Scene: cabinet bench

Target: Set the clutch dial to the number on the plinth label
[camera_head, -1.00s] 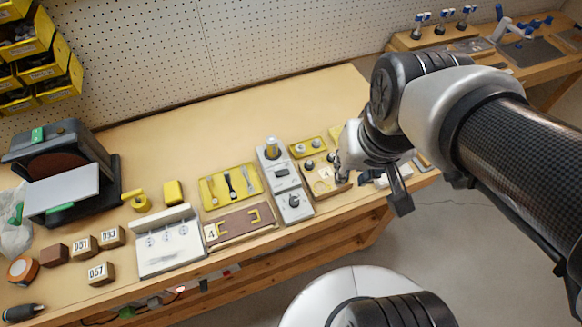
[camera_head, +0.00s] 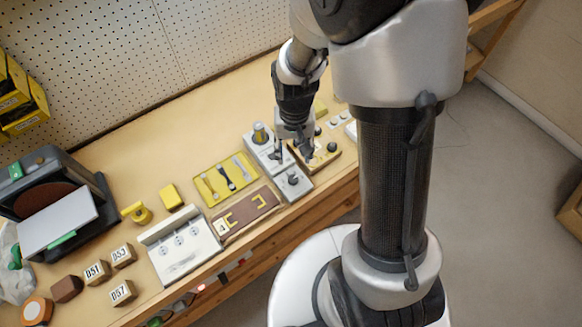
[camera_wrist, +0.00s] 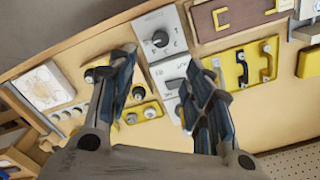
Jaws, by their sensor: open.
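A grey plate with a black round dial (camera_head: 292,181) sits at the bench's front edge, just right of the brown board. My gripper (camera_head: 293,153) is open and empty, pointing down just behind the dial plate. In the wrist view my gripper (camera_wrist: 161,68) has fingers spread either side of the plate, apart from the dial.
A wooden block with black knobs (camera_head: 327,149) stands close right of my gripper. A grey unit with a yellow-topped knob (camera_head: 260,133) stands close left. A yellow tool tray (camera_head: 212,187) and white panel (camera_head: 183,257) lie farther left. The bench behind the tray is clear.

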